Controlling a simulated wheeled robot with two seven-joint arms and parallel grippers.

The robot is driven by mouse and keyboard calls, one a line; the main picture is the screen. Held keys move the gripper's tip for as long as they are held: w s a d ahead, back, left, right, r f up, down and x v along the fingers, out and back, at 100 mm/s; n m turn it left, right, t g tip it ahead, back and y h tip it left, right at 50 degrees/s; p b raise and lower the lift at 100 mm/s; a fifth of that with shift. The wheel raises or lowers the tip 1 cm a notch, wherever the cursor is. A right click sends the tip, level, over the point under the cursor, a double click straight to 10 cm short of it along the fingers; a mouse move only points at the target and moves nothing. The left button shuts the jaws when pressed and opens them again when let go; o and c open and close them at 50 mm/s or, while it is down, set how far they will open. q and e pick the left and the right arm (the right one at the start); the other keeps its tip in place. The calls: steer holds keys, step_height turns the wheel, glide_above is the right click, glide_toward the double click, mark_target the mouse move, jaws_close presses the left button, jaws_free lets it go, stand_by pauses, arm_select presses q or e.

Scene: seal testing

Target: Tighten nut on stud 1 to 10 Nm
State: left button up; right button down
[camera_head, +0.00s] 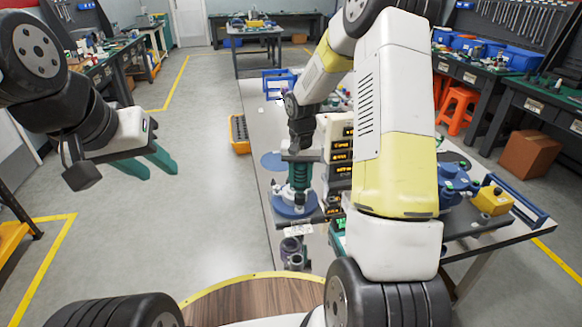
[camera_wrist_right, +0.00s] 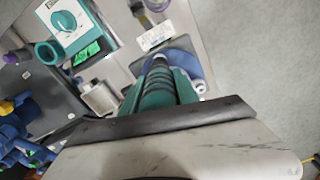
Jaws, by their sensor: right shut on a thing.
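My right gripper (camera_head: 300,157) is shut on a green ribbed tool (camera_head: 299,180), which stands about upright over a round blue flange (camera_head: 294,207) on the workbench. In the right wrist view the tool (camera_wrist_right: 160,90) points away from the camera towards the blue flange (camera_wrist_right: 190,62). The tool's tip, the nut and stud 1 are hidden or too small to make out, so I cannot tell whether they touch. My left gripper (camera_head: 150,162) is open and empty over the floor, left of the bench, its teal fingers apart.
Boxes with lit displays (camera_head: 340,150) stand right of the tool. Blue parts (camera_head: 455,183) and a yellow box (camera_head: 492,200) lie further right.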

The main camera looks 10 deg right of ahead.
mark_target(300, 171)
steer(key=shift+f, duration=0.9)
stand_by(1.7)
steer(key=shift+r, duration=2.5)
